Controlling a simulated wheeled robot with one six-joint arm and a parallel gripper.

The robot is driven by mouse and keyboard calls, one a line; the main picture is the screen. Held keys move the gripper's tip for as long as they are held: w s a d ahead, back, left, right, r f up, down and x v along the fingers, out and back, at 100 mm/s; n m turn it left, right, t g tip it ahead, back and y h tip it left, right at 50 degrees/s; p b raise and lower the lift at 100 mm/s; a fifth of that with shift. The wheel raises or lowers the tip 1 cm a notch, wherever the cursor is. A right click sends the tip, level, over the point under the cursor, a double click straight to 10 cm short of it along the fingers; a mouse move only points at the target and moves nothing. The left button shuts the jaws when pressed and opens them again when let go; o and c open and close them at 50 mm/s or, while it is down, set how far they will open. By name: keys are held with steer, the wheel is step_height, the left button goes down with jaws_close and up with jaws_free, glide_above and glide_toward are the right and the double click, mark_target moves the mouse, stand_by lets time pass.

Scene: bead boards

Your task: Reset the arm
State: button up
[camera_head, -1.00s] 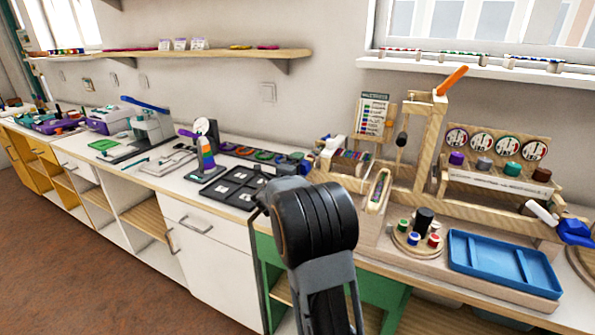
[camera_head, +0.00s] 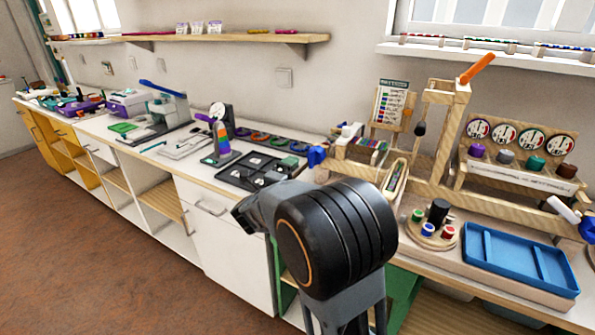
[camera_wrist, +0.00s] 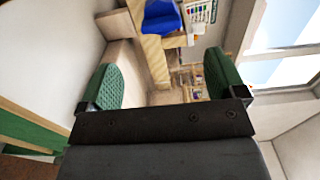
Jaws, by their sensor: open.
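My gripper (camera_wrist: 163,85) shows in the wrist view with its two green ribbed pads wide apart and nothing between them. Beyond the pads are a blue piece (camera_wrist: 162,16) and pale wooden parts, seen turned on their side. In the head view my dark, rounded arm joint stands in front of the counter, and my fingers are hidden there. No held object shows in either view.
The counter carries a black compartment tray (camera_head: 235,181), a wooden frame with an orange lever (camera_head: 477,68), a round spool stand (camera_head: 415,232) and a blue tray (camera_head: 475,262). A shelf (camera_head: 250,42) runs above. The brown floor (camera_head: 110,270) at left is clear.

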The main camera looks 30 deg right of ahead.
steer(key=shift+s+a, duration=0.15)
steer(key=shift+a, duration=0.15)
stand_by(0.4)
steer(key=w+a+f+n+t+y, duration=0.4)
steer(key=a+f+n+y, duration=0.15)
steer(key=n, duration=0.25)
steer(key=s+a+n+g+y+p, duration=0.2)
steer(key=s+a+n+y+p, duration=0.15)
steer(key=a+n+y, duration=0.65)
steer(key=s+a+r+n+g+y+p, duration=0.2)
steer(key=s+a+n+g+p, duration=0.15)
steer(key=s+n, duration=0.35)
steer(key=s+d+r+n+g+h+p, duration=0.1)
steer(key=s+r+n+p, duration=0.4)
steer(key=s+r+p, duration=0.6)
step_height(320, 180, up, 2)
steer(key=s+d+g, duration=0.1)
steer(key=s+g, duration=0.1)
steer(key=shift+s+d+r+n+h, duration=0.25)
steer(key=shift+s+n+h, duration=0.05)
steer(key=shift+s+h, duration=0.05)
